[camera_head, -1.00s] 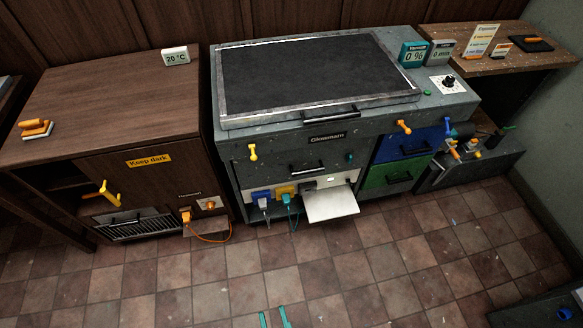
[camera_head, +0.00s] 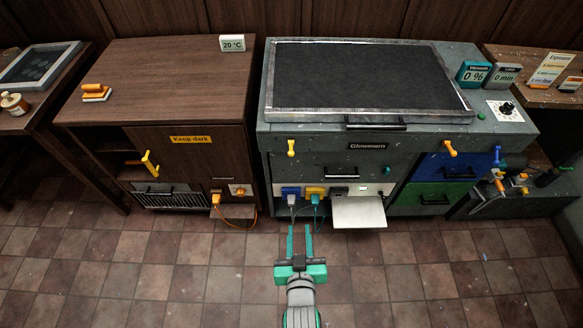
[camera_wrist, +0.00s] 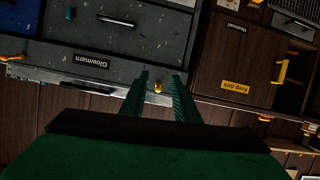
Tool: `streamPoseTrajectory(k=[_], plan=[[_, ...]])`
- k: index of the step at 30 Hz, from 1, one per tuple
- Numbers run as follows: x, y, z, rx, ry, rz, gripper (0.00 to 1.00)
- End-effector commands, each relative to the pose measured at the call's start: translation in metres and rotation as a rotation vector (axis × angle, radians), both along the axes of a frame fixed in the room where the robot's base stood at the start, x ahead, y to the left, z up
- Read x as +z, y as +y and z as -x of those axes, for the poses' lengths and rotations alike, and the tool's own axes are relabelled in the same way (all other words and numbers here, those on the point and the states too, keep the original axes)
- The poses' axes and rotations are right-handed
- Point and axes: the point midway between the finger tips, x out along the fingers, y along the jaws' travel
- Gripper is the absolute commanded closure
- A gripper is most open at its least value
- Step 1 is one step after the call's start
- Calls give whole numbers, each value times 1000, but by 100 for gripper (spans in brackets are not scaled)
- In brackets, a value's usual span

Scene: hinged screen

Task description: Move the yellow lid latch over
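The yellow lid latch (camera_head: 291,148) is a small knobbed lever on the upper left front of the grey Glowmarn unit (camera_head: 330,160), just below the lid edge. It hangs downward in the head view. My gripper (camera_head: 300,238) is in front of and below the unit, with its two teal fingers apart and nothing between them. In the wrist view, which looks upside down, the latch (camera_wrist: 158,87) appears small between the open fingers (camera_wrist: 160,85). The gripper is still well away from the latch. An orange latch (camera_head: 449,148) sits at the lid's right side.
The dark lid (camera_head: 365,75) is closed, with a black handle (camera_head: 375,123) at its front. A pale flap (camera_head: 358,212) sticks out low on the front, beside plugged cables. A yellow lever (camera_head: 150,163) is on the brown cabinet (camera_head: 150,85). The tiled floor in front is clear.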

Motion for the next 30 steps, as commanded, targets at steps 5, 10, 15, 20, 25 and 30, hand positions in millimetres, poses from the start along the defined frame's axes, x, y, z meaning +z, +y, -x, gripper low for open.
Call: streamPoseTrajectory(k=[5, 10, 15, 20, 25, 30], plan=[[17, 2, -63, -11, 21, -9, 72], [38, 8, -114, -22, 52, -28, 72], [61, 15, -152, -30, 83, -53, 72], [75, 20, -170, -33, 102, -69, 72], [78, 22, -178, -33, 110, -75, 72], [72, 23, -190, -33, 112, -75, 72]])
